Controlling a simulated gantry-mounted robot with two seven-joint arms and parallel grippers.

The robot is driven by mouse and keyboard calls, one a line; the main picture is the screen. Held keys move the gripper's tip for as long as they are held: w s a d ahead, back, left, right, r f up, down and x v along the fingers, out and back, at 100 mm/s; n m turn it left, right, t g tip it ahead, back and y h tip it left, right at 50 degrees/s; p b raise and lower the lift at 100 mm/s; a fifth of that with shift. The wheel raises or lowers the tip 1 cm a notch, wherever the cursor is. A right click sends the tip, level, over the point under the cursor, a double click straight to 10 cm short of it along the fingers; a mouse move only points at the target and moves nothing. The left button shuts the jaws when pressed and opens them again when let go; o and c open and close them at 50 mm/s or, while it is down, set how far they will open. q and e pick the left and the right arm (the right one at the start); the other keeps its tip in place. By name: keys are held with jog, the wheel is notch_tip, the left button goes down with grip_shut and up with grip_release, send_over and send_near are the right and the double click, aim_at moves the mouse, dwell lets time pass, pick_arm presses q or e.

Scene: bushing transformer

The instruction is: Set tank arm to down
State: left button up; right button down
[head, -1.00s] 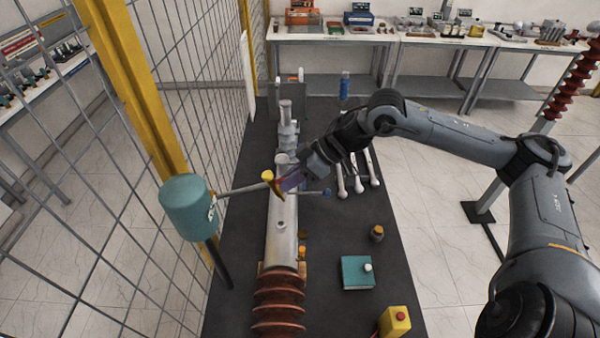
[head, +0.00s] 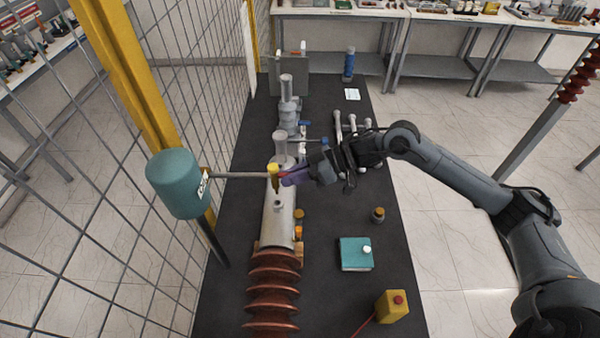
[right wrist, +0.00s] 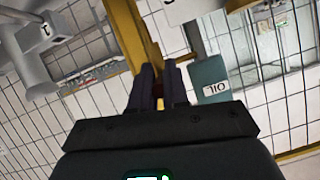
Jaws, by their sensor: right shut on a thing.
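The teal oil tank (head: 176,182) hangs at the left by the fence. A thin grey tank arm (head: 238,175) runs from it to the right, nearly level, ending in a yellow tip (head: 273,169) above the silver bushing tube (head: 280,215). My right gripper (head: 285,180) is at that tip and shut on it; its fingers partly hide the grip. In the right wrist view the two dark fingers (right wrist: 158,88) are close together, with a little yellow and red between them. The tank's OIL label (right wrist: 215,88) shows to their right. My left gripper is not in view.
Red-brown ribbed insulator (head: 273,285) lies at the table's near end. A teal box (head: 355,254), a yellow box with a red button (head: 392,306) and a small dark jar (head: 378,215) stand right of the tube. Wire fence (head: 90,180) bounds the left. Bare dark table lies between.

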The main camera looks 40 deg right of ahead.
jog(key=c, duration=1.1)
grip_release()
jog(key=shift+d, duration=0.1)
jog(key=shift+b+v, duration=0.65)
jog(key=shift+v, duration=4.65)
jog(key=shift+r, duration=0.15)
